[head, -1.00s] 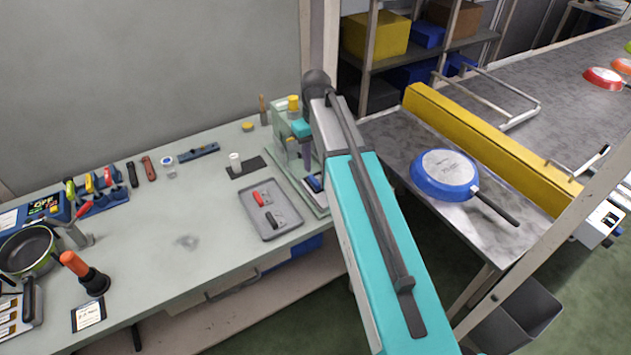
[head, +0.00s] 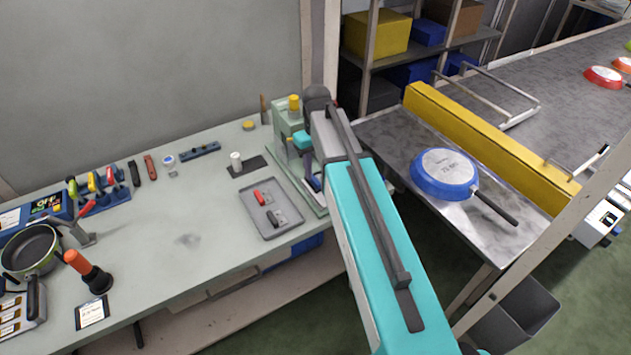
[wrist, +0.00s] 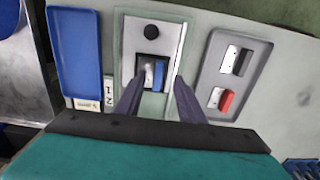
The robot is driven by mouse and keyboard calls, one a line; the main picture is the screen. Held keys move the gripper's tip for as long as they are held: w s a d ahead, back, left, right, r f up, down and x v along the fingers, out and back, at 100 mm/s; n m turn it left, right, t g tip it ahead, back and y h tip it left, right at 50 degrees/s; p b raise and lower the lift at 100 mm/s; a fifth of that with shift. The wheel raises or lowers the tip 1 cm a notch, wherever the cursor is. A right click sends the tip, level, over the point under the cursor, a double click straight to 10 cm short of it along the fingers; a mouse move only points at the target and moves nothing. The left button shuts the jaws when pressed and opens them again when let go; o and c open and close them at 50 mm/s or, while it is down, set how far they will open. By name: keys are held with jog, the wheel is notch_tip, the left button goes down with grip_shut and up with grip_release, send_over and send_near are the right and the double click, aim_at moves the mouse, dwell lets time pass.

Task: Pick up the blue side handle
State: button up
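The blue side handle (wrist: 158,74) sits beside a white and dark piece in a small dark holder on the pale green fixture (wrist: 123,42). In the head view, a small blue part (head: 314,184) shows at the fixture's base, beneath my gripper. My gripper (wrist: 158,84) is open, its two dark fingers apart on either side of the blue handle in the wrist view. It also shows in the head view (head: 308,165), pointing down over the fixture. I cannot tell whether the fingertips are level with the handle or still above it.
A grey tray (wrist: 211,101) with a red and a black handle lies right of the fixture in the wrist view. A blue tray (wrist: 76,60) lies left. The fixture's post with a yellow knob (head: 294,103) stands close to my gripper.

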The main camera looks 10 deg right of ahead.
aim_at(317, 181)
jog(key=shift+w+d+f+p, duration=0.1)
jog(key=shift+f+p, duration=0.95)
jog(key=shift+f, duration=1.25)
jog(key=shift+c, duration=0.5)
grip_shut()
